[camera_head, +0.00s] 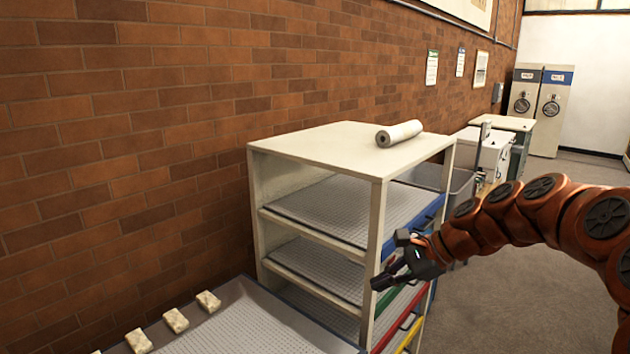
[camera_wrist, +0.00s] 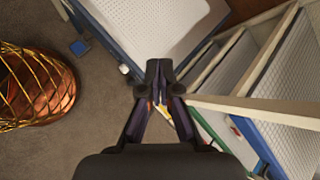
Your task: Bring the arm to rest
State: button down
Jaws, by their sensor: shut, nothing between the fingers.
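My arm reaches in from the right side of the head view, its orange-brown links bent down toward a white shelf rack (camera_head: 377,220). My gripper (camera_head: 378,284) is at the rack's front right post, in front of it as seen in the head view. I cannot tell whether it touches the post. In the wrist view my gripper (camera_wrist: 159,70) points away from the camera, its two fingertips together and nothing between them. The shelf rack (camera_wrist: 265,107) lies to the right of the fingers there.
A white roll (camera_head: 399,133) lies on the rack's top. A brick wall (camera_head: 130,110) is behind. A copper-coloured round thing in yellow mesh (camera_wrist: 35,85) is left; its nature is unclear. Floor (camera_head: 520,270) is open at right.

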jog(key=s+a+f+n+g+h, duration=0.15)
jog(key=s+n, duration=0.25)
jog(key=s, duration=0.4)
jog(key=s+a+f+n+g+h, duration=0.15)
jog(key=s+n, duration=0.25)
jog(key=s, duration=0.4)
jog(key=s+d+f+n+h, duration=0.3)
jog(key=s, duration=0.6)
jog(key=s+d+f+n+g+h, duration=0.1)
jog(key=s+d+f+n+h, duration=0.1)
jog(key=s, duration=0.8)
jog(key=shift+s+d+f+n+h, duration=0.2)
jog(key=shift+d+f+n+h, duration=0.3)
jog(key=shift+d+n, duration=0.6)
